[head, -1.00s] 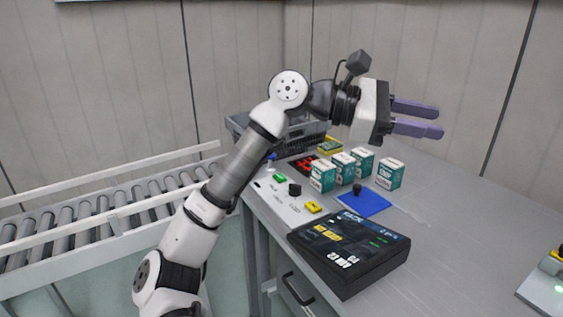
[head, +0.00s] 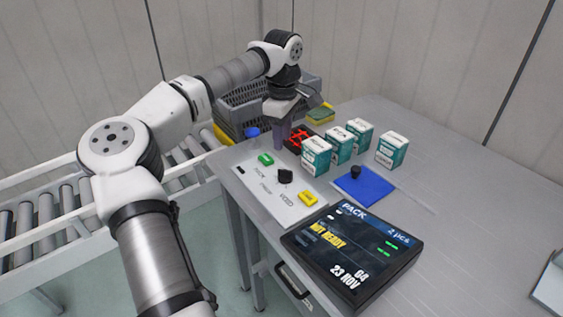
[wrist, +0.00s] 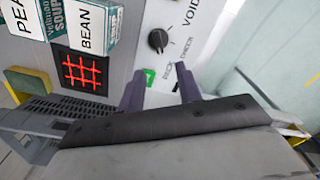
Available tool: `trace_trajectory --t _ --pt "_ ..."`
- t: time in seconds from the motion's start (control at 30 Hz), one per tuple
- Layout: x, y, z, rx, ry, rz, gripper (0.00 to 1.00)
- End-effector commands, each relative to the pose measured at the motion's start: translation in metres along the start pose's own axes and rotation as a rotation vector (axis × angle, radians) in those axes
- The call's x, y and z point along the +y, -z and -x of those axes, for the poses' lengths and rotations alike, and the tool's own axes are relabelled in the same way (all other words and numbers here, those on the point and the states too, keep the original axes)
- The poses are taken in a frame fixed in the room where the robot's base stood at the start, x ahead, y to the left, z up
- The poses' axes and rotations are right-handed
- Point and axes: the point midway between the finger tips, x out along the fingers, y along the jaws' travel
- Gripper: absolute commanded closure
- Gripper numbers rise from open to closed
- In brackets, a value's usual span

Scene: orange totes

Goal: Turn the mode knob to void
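The mode knob (head: 285,176) is a black knob on a white panel (head: 262,200) at the table's near edge. The labels PACK, CHECK and VOID stand beside it. The knob also shows in the wrist view (wrist: 158,40); I cannot tell for sure which label it points at. My gripper (head: 280,142) points down above the panel's far end. In the wrist view my gripper (wrist: 160,76) is open, its two purple fingers apart with nothing between them. The knob lies beyond the fingertips, not touched.
A green button (head: 265,159) and a yellow button (head: 308,198) flank the knob. A dark screen (head: 350,250) reads PACK and NOT READY. Several soup boxes (head: 316,157), a blue pad (head: 366,188) and a grey crate (head: 240,112) stand around.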

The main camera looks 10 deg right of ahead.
Motion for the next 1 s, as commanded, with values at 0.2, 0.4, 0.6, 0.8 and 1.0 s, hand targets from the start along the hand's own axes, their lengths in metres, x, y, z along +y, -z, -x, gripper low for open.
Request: trace_trajectory --t 0.2,0.4,0.6,0.8,1.0 --pt "-0.001 -0.001 -0.047 -0.005 0.003 -0.002 0.65" --pt "0.000 -0.002 -0.082 -0.004 0.000 -0.001 0.65" --pt "0.000 -0.001 -0.099 -0.003 -0.001 -0.001 0.65" --pt "0.000 -0.001 -0.101 -0.003 -0.002 -0.001 0.65" --pt "0.000 -0.001 -0.101 -0.003 -0.002 -0.001 0.77"
